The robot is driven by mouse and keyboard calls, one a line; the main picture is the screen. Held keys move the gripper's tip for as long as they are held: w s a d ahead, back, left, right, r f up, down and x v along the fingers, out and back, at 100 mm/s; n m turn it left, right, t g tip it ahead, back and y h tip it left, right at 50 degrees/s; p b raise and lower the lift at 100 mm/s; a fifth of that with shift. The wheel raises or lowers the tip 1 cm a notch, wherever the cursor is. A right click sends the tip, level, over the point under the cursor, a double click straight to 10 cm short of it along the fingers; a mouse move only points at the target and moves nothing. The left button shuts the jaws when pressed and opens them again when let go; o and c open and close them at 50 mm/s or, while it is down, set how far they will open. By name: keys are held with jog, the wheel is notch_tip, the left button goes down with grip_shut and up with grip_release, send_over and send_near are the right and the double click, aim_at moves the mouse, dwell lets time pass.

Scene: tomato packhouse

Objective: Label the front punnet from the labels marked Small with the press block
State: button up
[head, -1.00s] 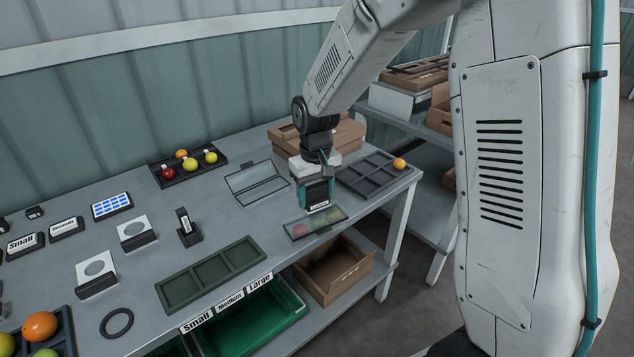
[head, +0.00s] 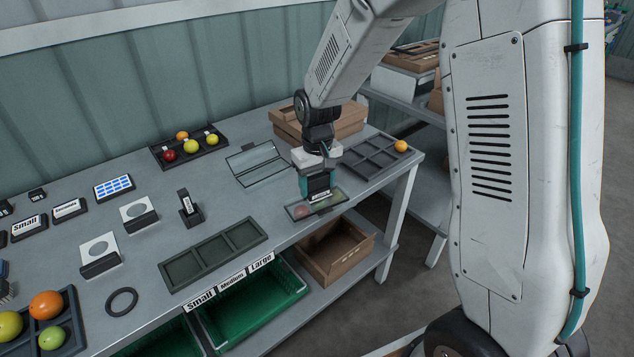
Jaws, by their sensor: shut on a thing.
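My gripper (head: 317,183) is shut on the dark press block (head: 319,194), which has a pale strip low on its face. It points down over the front punnet (head: 337,205), near the table's front edge. This punnet has a clear lid and a reddish fruit shows inside; the block hides part of it. I cannot tell whether the block touches the lid. The block of labels marked Small (head: 27,228) sits at the far left of the table. An open, empty clear punnet (head: 256,166) lies behind the gripper.
A dark tray of fruit (head: 188,150) stands at the back, and a compartment tray (head: 372,158) lies right of the gripper. An empty green three-part tray (head: 214,254), a black ring (head: 122,301) and a small black stand (head: 190,209) are to the left. Cardboard boxes (head: 343,121) stand behind.

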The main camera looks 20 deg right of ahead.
jog(key=shift+f, duration=0.65)
dwell(1.3)
jog(key=shift+r, duration=3)
